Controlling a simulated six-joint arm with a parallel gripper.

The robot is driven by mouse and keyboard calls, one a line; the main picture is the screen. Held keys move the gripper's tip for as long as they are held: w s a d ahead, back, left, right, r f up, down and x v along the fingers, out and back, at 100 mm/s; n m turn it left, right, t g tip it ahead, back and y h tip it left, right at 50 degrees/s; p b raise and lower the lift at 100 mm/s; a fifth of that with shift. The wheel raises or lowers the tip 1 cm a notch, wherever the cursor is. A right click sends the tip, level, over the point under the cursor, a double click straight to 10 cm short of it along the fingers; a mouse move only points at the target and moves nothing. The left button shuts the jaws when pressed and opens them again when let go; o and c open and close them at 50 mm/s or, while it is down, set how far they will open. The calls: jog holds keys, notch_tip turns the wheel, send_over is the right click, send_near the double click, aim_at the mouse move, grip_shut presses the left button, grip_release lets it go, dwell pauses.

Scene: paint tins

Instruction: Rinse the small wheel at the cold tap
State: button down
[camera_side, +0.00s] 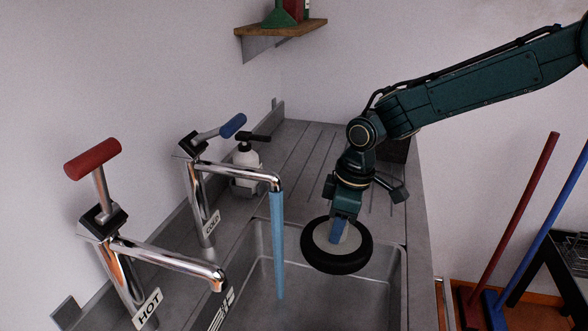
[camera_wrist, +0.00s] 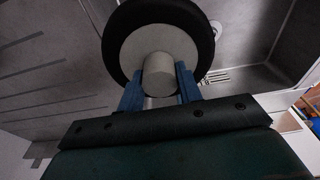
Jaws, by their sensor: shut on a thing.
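The small wheel (camera_side: 356,262) has a black tyre and a pale grey hub. My gripper (camera_side: 338,232) is shut on its hub and holds it tilted over the right part of the sink. In the wrist view the blue fingers (camera_wrist: 160,88) of my gripper sit on both sides of the round grey hub of the wheel (camera_wrist: 125,45). The cold tap (camera_side: 235,172) has a blue lever (camera_side: 232,126) and a COLD label. A blue stream of water (camera_side: 277,245) falls from its spout into the sink. The wheel is right of the stream, apart from it in the side view.
The hot tap (camera_side: 160,256) with a red lever (camera_side: 92,158) stands at the front left; no water shows from it. The metal sink (camera_side: 402,290) lies below. A white soap bottle (camera_side: 246,160) stands behind the cold tap. A wooden shelf (camera_side: 300,28) is on the wall. Red and blue poles (camera_side: 515,215) stand at right.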

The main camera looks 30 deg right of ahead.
jog(key=shift+s+d+r, duration=0.4)
jog(key=shift+s+r, duration=0.25)
jog(key=shift+s, duration=0.1)
jog(key=shift+s+d+r, duration=0.35)
jog(key=shift+s+r, duration=0.35)
jog(key=shift+s+d+r, duration=0.4)
jog(key=shift+s+r, duration=0.25)
jog(key=shift+s, duration=0.1)
